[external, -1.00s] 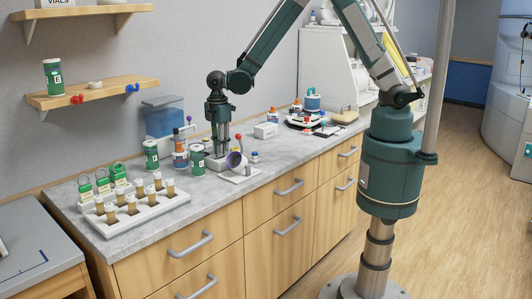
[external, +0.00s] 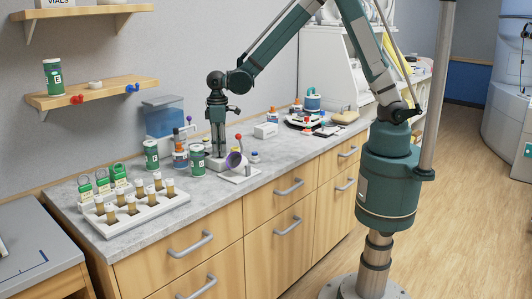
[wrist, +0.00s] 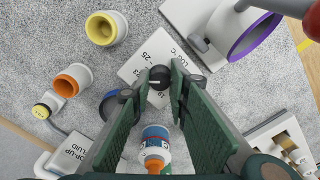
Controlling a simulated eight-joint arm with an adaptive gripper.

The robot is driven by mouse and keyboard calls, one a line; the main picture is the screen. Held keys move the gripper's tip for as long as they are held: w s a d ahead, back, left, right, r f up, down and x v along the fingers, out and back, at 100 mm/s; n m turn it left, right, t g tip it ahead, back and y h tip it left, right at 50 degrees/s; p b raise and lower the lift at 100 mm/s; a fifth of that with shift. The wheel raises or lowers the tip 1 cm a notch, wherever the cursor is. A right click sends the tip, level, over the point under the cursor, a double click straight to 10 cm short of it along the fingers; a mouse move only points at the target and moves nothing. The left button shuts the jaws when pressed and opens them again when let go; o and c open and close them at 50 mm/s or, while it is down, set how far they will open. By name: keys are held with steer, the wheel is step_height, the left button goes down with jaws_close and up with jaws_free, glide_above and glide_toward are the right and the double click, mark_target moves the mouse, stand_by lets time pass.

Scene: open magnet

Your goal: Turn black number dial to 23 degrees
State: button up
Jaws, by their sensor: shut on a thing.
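The black number dial (wrist: 158,77) sits on a white plate (wrist: 135,70) printed with numbers, among them 19 and 25, and a °C mark. A short pale mark shows on the dial's top. My gripper (wrist: 161,75) points down with its two green-padded fingers shut on the dial, one on each side. In the external view my gripper (external: 217,151) is upright over the counter, and the fingers and nearby items hide the dial. The exact angle of the dial is too small to read.
A vial rack (external: 135,209) is at the counter's left.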

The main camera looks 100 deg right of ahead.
steer(key=shift+m, duration=0.5)
steer(key=o, duration=0.9)
steer(key=shift+r, duration=6)
steer(key=shift+s+r, duration=0.1)
